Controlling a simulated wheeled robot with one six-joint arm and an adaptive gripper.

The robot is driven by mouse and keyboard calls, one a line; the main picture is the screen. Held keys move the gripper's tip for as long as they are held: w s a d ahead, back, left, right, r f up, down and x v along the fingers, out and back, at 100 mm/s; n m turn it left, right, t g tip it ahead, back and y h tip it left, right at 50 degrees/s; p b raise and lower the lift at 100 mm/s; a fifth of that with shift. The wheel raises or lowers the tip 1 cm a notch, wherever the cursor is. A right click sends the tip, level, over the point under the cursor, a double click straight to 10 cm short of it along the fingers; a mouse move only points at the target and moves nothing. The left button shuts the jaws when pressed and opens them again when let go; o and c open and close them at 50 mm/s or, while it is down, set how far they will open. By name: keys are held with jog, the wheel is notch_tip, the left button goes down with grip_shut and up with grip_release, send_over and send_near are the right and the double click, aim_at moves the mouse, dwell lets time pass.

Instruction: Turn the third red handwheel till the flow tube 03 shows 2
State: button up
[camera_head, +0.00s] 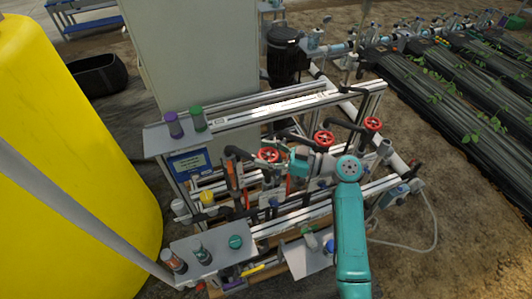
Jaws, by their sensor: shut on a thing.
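Three red handwheels stand in a row along the skid: the left one (268,155), the middle one (324,138) and the right one (373,124). My teal arm rises from the lower right, and its wrist bends left across the skid. My gripper (282,157) is at the right side of the left handwheel and appears shut on its rim. The fingertips are small and partly hidden. The middle and right wheels are clear of the gripper. Flow tubes are small below the wheels; I cannot tell which is 03 or read any level.
A yellow tank (70,130) fills the left side. A grey cabinet (190,60) stands behind the skid. Bottles stand on the upper left shelf (165,142) and the lower front shelf (205,262). Rails and pipes crowd the arm. Bare soil lies right of the skid.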

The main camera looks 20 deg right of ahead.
jog(key=o, duration=1.2)
jog(key=shift+c, duration=0.2)
jog(key=v, duration=1.2)
